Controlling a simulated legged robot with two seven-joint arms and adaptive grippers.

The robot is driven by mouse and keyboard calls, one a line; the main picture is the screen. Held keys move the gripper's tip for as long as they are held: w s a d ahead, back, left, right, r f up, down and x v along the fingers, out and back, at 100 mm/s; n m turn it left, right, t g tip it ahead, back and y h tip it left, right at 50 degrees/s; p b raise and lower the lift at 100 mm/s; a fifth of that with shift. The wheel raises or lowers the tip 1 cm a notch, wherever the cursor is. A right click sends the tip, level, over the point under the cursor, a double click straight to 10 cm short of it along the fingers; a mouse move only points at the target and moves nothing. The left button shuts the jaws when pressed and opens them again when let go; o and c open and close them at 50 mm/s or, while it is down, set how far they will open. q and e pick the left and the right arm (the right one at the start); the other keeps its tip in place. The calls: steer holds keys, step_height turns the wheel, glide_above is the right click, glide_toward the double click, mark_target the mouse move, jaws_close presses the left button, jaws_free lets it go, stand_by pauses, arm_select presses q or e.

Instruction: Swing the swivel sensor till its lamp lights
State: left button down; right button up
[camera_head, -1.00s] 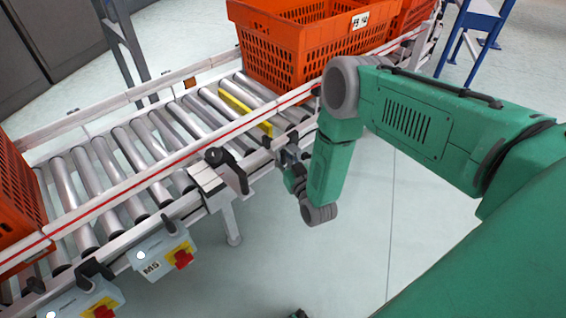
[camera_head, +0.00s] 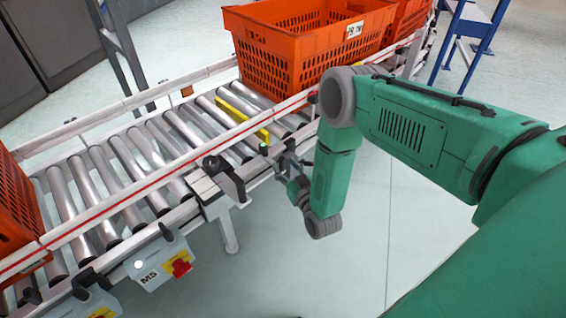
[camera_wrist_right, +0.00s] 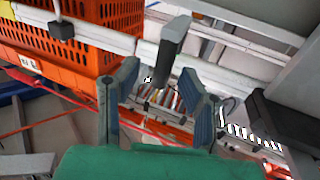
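A small dark sensor with a bright green lamp (camera_head: 264,149) on top is at the conveyor's near rail, just left of my right gripper (camera_head: 288,168). In the right wrist view, a grey, post-like piece with a wider head, apparently the swivel sensor (camera_wrist_right: 171,42), stands in the gap between the fingertips. My right gripper (camera_wrist_right: 158,82) is open, its two blue-grey fingers on either side of that piece; I cannot tell whether either touches it. The arm partly hides the gripper in the head view. My left gripper is not in view.
A black bracket (camera_head: 230,180) juts from the near rail left of the sensor. An orange tote (camera_head: 262,62) stands farther along the rollers, another (camera_head: 18,215) at the left. A control box with a red switch (camera_head: 158,265) hangs below. Open floor lies right of the conveyor.

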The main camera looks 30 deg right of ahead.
steer(key=s+a, duration=0.1)
steer(key=s, duration=0.9)
steer(key=shift+f, duration=0.1)
steer(key=s+a+r+n+g+y+p, duration=0.2)
steer(key=s+a+g+y+p, duration=0.1)
steer(key=s+a+g+p, duration=0.45)
steer(key=s+d+r+g+p, duration=0.1)
steer(key=s+r+g, duration=0.2)
steer(key=s+g, duration=0.2)
steer(key=s+d+r+g+p, duration=0.1)
steer(key=s+r+g, duration=0.2)
steer(key=s, duration=0.8)
steer(key=shift+s+d+r+g+h, duration=0.3)
steer(key=shift+g+h, duration=0.1)
steer(key=shift+g, duration=0.45)
steer(key=shift+f, duration=0.1)
